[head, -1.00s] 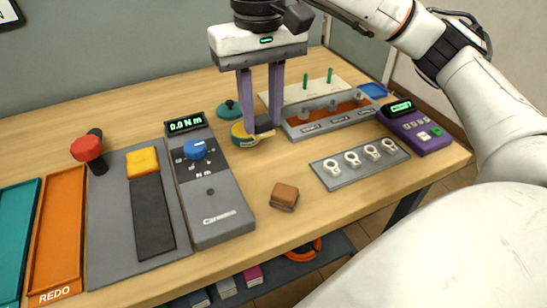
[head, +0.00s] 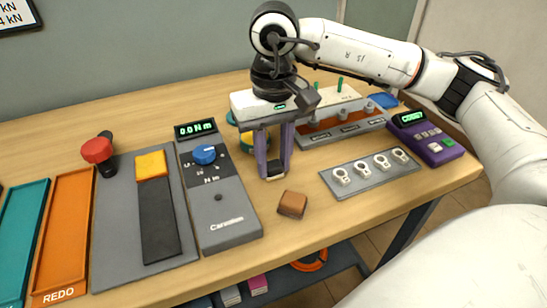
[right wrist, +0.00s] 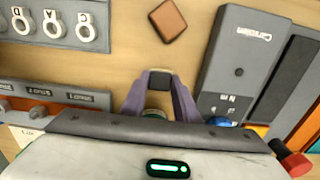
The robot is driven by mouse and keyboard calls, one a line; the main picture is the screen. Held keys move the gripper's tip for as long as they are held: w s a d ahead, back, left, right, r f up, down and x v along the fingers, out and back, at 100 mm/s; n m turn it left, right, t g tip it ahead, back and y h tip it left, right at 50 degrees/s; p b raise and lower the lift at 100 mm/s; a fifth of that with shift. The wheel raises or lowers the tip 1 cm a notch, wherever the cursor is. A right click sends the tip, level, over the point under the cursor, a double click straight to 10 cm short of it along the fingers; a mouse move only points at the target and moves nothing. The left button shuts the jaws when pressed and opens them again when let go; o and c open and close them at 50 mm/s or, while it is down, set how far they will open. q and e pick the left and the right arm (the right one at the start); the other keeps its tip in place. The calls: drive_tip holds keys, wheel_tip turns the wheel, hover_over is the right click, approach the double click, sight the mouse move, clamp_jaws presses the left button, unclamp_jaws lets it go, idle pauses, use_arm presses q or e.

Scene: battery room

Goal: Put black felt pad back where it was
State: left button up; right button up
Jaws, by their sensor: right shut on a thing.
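The small black felt pad (head: 273,169) is held between the two purple fingertips of my right gripper (head: 273,172). It also shows in the right wrist view (right wrist: 160,82), between the fingertips (right wrist: 160,84). The pad is low over bare tabletop, right of the grey torque tester (head: 222,205) and behind the brown block (head: 292,204). I cannot tell whether it touches the table. A round yellow and teal tin (head: 246,141) is behind the right gripper and partly hidden by it. My left gripper is not in view.
A grey plate with white ring terminals (head: 357,185) lies to the right. Behind it are a grey fixture (head: 340,130) and a purple device (head: 430,150). A grey board (head: 110,245) with a yellow-ended black bar, an orange tray (head: 62,235) and a red knob (head: 97,150) are left.

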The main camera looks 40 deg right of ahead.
sight(274, 164)
drive_tip(key=o, duration=1)
drive_tip(key=shift+f, duration=0.1)
wheel_tip(274, 164, up, 12)
drive_tip(key=shift+r+p, duration=0.2)
drive_tip(key=shift+p, duration=0.75)
